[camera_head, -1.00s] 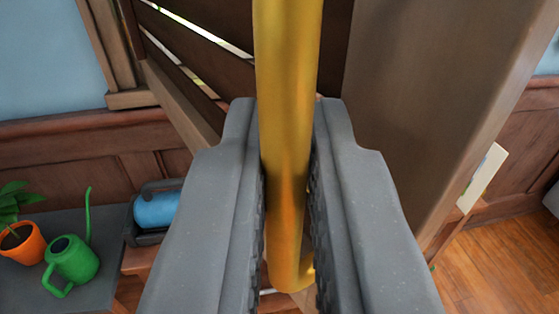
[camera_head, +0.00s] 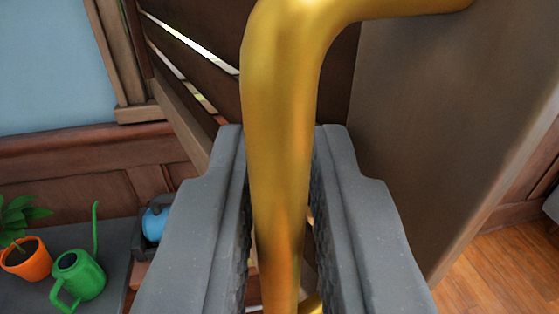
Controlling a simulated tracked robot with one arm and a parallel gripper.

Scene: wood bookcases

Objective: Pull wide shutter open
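The wide shutter shows as a brown wooden leaf with a broad plain panel (camera_head: 425,120) at right and dark slats (camera_head: 205,30) at upper left, light showing through the gaps. A thick gold handle (camera_head: 280,110) bends at the top and runs right towards the panel. My gripper (camera_head: 280,140) has one grey finger on each side of the handle's upright bar. Narrow gaps show between the bar and the finger pads, so the fingers look slightly apart around it. The lower end of the handle is partly hidden between the fingers.
At left, a dark table (camera_head: 25,285) holds an orange potted plant (camera_head: 27,258) and a green watering can (camera_head: 77,278). A blue object (camera_head: 156,222) sits in a dark holder behind my left finger. Wooden floor (camera_head: 495,270) is clear at lower right.

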